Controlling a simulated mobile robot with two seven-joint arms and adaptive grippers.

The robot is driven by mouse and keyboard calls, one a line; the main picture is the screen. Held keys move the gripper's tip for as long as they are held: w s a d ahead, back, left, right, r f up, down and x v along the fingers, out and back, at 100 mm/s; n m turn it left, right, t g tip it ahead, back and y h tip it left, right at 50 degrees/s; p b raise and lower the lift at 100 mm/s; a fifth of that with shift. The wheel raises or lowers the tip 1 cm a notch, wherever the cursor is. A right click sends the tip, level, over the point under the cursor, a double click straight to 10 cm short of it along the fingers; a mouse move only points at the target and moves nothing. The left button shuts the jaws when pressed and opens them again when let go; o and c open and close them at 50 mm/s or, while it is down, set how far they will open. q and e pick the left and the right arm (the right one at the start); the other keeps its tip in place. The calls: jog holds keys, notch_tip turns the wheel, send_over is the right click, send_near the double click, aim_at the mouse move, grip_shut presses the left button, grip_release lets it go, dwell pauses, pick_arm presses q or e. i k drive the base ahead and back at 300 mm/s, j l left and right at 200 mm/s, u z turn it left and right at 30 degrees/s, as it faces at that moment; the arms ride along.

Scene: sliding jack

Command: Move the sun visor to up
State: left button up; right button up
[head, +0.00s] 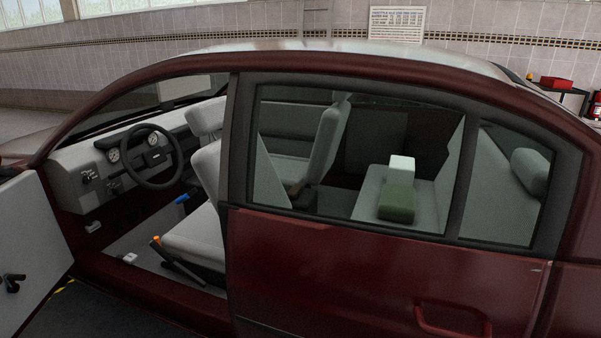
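I see a dark red car from its side, with the front door (30,255) standing open at the left. A pale flat panel (186,87) shows under the front roof edge, near the top of the windshield. It may be the sun visor, but it is small and partly cut off by the door frame, so I cannot tell its tilt. Neither of my grippers is in view.
Through the door opening are the steering wheel (152,157), the dashboard (75,180), the front seat (195,235) and an orange-tipped lever (156,240). The closed rear door (380,280) and the roof bound the cabin. A green-and-white block (398,190) lies on the back seat.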

aim_at(168, 90)
jog(key=i+j+z, duration=0.2)
jog(key=j+z, duration=0.25)
jog(key=j, duration=1)
jog(key=j+z, duration=0.5)
jog(key=j, duration=0.9)
